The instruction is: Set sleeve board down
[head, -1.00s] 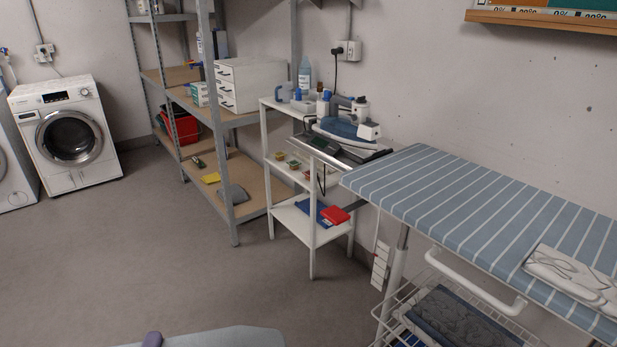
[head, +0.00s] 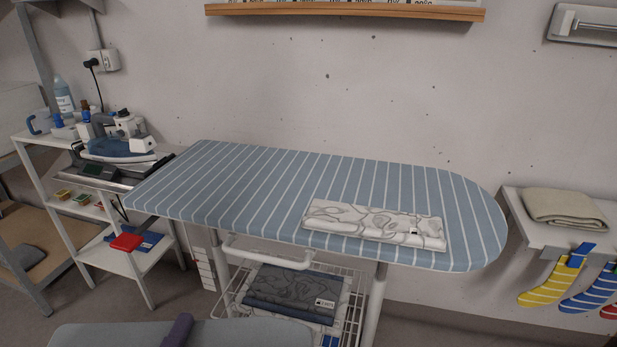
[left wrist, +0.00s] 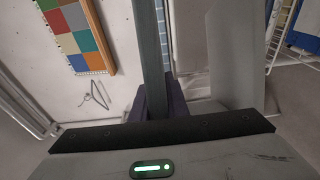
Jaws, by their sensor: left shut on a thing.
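The sleeve board (head: 250,335) shows as a pale grey padded top at the bottom edge of the head view; most of it is cut off. My left gripper (head: 177,331) shows there as a dark purple finger against it. In the left wrist view my left gripper (left wrist: 162,100) is shut on a grey-green upright strip of the board (left wrist: 150,45). The blue, white-striped ironing board (head: 270,185) stands ahead, beyond the sleeve board. A folded patterned white cloth (head: 375,224) lies on its right half. My right gripper is not in view.
The ironing board's left and middle are bare. A wire rack (head: 345,305) below holds folded dark cloth (head: 292,288). A white shelf stand (head: 135,268) with an iron (head: 120,148) is at left. A wall shelf (head: 520,232) with a folded beige towel (head: 563,207) is at right.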

